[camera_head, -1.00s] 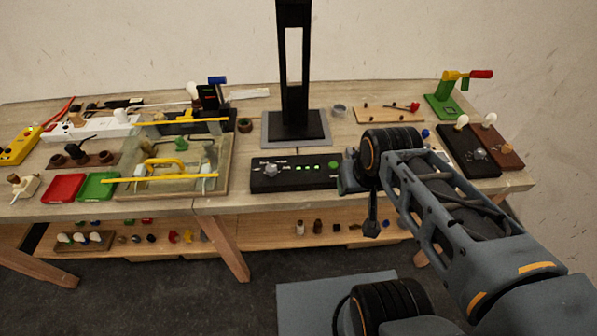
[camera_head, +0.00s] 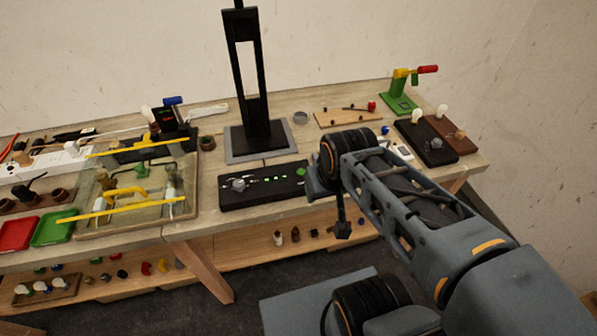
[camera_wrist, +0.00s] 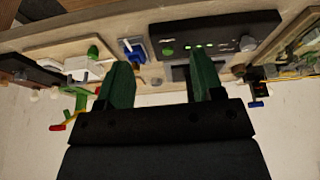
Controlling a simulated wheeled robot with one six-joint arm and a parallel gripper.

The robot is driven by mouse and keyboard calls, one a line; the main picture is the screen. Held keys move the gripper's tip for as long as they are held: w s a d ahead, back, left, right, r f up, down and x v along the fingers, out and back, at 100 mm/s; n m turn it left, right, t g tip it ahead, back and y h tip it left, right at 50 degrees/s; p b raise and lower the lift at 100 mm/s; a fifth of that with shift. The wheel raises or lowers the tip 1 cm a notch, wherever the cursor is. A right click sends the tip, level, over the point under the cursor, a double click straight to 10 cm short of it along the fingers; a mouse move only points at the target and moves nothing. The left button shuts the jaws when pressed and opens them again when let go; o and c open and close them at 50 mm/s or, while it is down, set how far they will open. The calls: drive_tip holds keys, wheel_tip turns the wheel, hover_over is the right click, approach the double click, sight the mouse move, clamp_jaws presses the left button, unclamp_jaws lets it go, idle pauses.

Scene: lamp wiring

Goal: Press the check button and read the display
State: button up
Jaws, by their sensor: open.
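A long black control box (camera_head: 235,193) lies near the front edge of the bench, with a grey knob (camera_head: 238,184), a row of green lit marks (camera_head: 276,178) and a round green button (camera_head: 300,171) at its right end. In the wrist view the box (camera_wrist: 205,27) appears turned round, with the green button (camera_wrist: 168,50) at its left and the knob (camera_wrist: 248,42) at its right. My gripper (camera_wrist: 160,72) is open and empty, its green fingers apart from the button. In the head view my arm's end hides the gripper beside the box's right end.
A tall black frame (camera_head: 234,80) on a grey base stands behind the box. A glass-like tray (camera_head: 95,222) with yellow bars lies to the left. A black board with bulbs (camera_head: 424,148) and a green stand (camera_head: 398,103) are at the right. Small parts fill the lower shelf.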

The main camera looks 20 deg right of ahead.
idle(0.4)
clamp_jaws()
idle(0.4)
idle(1.2)
